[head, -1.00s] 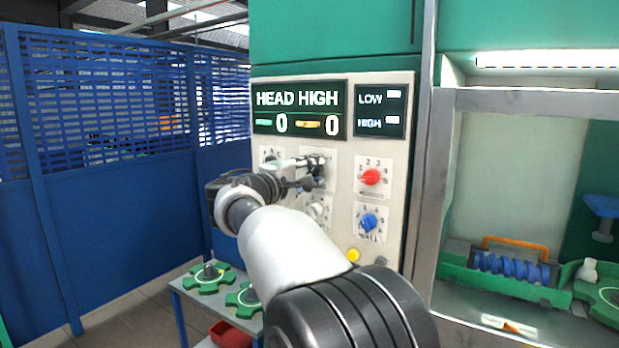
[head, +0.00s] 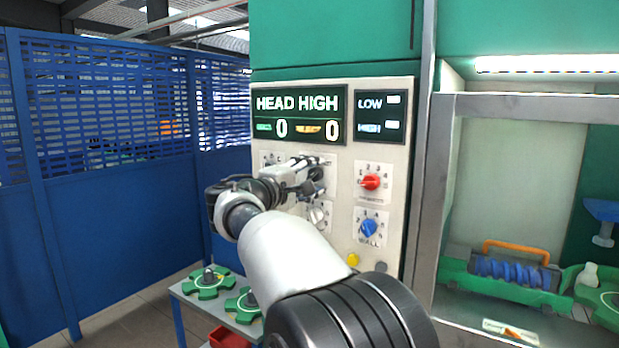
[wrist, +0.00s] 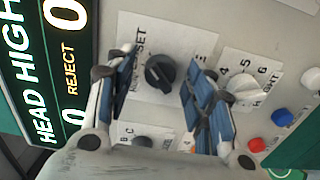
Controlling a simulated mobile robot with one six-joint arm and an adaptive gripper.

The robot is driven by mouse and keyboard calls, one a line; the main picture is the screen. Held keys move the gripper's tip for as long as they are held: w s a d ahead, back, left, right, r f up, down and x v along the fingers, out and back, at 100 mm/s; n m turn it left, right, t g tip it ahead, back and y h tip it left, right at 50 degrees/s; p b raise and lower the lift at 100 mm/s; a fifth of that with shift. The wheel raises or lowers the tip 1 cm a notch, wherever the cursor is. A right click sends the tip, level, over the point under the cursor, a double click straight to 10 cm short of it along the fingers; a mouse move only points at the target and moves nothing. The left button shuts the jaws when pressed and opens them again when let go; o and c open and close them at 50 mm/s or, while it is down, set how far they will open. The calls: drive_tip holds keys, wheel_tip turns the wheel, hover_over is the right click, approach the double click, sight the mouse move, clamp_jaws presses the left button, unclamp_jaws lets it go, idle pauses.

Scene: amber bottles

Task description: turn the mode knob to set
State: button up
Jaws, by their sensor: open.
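The mode knob (wrist: 160,73) is black and sits on a white label plate (wrist: 180,38) in the wrist view. The word SET reads beside it at upper left; other lettering is partly hidden by my fingers. I cannot tell surely where its pointer aims. My gripper (wrist: 163,62) is open, with one blue-padded finger on each side of the knob and visible gaps between. In the head view my gripper (head: 312,172) is at the panel and covers most of this knob.
The panel (head: 340,235) also carries a red knob (head: 370,181), a blue knob (head: 368,228), a white knob (wrist: 243,90) and a yellow button (head: 352,260). The display (head: 298,115) reads HEAD HIGH with zeros. A low table (head: 175,291) with green parts stands below left.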

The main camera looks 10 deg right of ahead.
drive_tip(key=v, duration=1.2)
